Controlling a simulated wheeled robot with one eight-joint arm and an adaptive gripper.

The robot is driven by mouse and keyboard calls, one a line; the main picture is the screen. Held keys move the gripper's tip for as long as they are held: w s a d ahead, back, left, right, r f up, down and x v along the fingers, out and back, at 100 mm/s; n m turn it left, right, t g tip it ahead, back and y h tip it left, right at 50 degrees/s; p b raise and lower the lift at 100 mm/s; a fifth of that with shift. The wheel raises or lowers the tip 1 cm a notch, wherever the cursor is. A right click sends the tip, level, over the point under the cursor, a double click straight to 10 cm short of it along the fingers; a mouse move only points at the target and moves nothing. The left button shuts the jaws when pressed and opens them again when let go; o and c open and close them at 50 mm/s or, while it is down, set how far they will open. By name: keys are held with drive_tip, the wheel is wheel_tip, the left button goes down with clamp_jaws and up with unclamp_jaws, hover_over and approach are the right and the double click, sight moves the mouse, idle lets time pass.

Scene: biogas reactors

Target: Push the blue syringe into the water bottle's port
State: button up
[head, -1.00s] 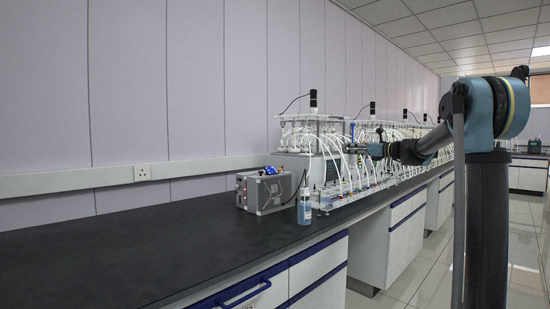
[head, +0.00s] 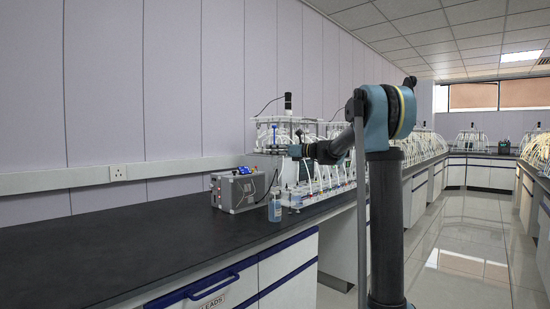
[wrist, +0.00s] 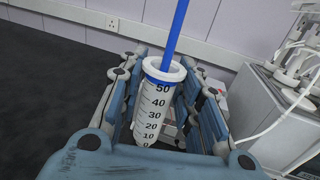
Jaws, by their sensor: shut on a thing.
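In the wrist view a syringe with a clear barrel (wrist: 152,108), black marks up to 50 and a blue plunger rod (wrist: 178,30) stands between my gripper's fingers (wrist: 160,85). The gripper is shut on the barrel. The plunger rises out of the top of the frame, and the tip is hidden. In the head view my gripper (head: 268,150) is in front of the reactors, above the bench. A small bottle of bluish liquid (head: 275,210) stands upright on the bench, below the gripper in the picture. Its port is too small to make out.
A grey metal case (head: 236,193) with a blue item on top (head: 243,170) stands left of the bottle. Reactors with white tubes (head: 315,185) line the bench behind and to the right. The black bench top (head: 130,235) is clear on the left.

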sight(275, 168)
wheel_tip(275, 168, down, 2)
drive_tip(key=shift+s+d, duration=0.1)
drive_tip(key=shift+f, duration=2.4)
drive_tip(key=shift+f, duration=0.9)
idle(0.6)
drive_tip(key=o, duration=1.2)
drive_tip(key=shift+c, duration=0.2)
